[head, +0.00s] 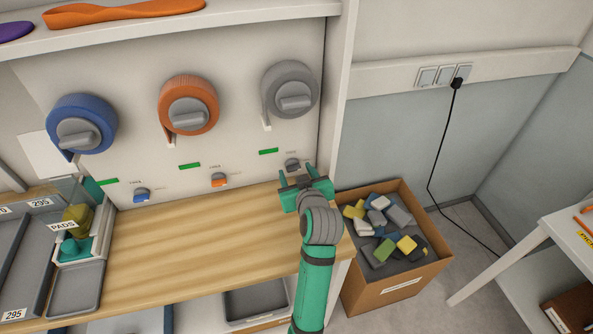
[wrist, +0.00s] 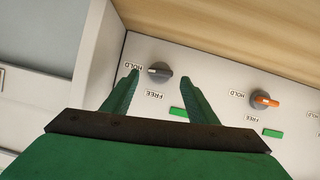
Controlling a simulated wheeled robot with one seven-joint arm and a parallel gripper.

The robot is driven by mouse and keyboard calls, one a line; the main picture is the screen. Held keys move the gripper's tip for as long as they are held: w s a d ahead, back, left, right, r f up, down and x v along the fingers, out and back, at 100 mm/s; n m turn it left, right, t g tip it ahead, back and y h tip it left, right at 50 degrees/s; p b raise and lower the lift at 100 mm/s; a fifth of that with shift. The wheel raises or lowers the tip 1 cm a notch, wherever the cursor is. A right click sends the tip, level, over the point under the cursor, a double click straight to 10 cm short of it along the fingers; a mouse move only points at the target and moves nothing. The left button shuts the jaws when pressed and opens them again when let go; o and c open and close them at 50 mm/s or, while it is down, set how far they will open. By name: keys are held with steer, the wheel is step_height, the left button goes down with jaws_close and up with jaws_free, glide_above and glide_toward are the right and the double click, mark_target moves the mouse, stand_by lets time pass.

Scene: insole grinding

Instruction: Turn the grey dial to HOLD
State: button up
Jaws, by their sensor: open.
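The small grey dial (head: 292,165) sits low on the white panel at its right end. In the wrist view the grey dial (wrist: 160,72) has HOLD printed to its left and FREE below it. Its raised bar lies roughly sideways in that view, one end towards HOLD; I cannot tell for sure which end is the pointer. My gripper (head: 297,178) is open and faces the panel. In the wrist view its green fingertips (wrist: 159,80) appear on either side of the dial, with gaps; contact is not visible.
An orange dial (head: 219,180) and a blue dial (head: 141,195) sit further left, with green strips above. Large blue, orange and grey reels (head: 305,78) hang higher up. The wooden worktop (head: 190,240) is clear below. A cardboard box (head: 390,290) of blocks stands at right.

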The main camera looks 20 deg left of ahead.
steer(key=shift+x, duration=1)
steer(key=c, duration=1.1)
steer(key=shift+o, duration=0.2)
steer(key=shift+w+d+m, duration=0.1)
steer(key=shift+d+m, duration=0.1)
steer(key=shift+m, duration=0.4)
steer(key=o, duration=1.1)
steer(key=shift+c, duration=0.2)
steer(key=v, duration=1.1)
steer(key=shift+w, duration=0.15)
steer(key=shift+d, duration=0.1)
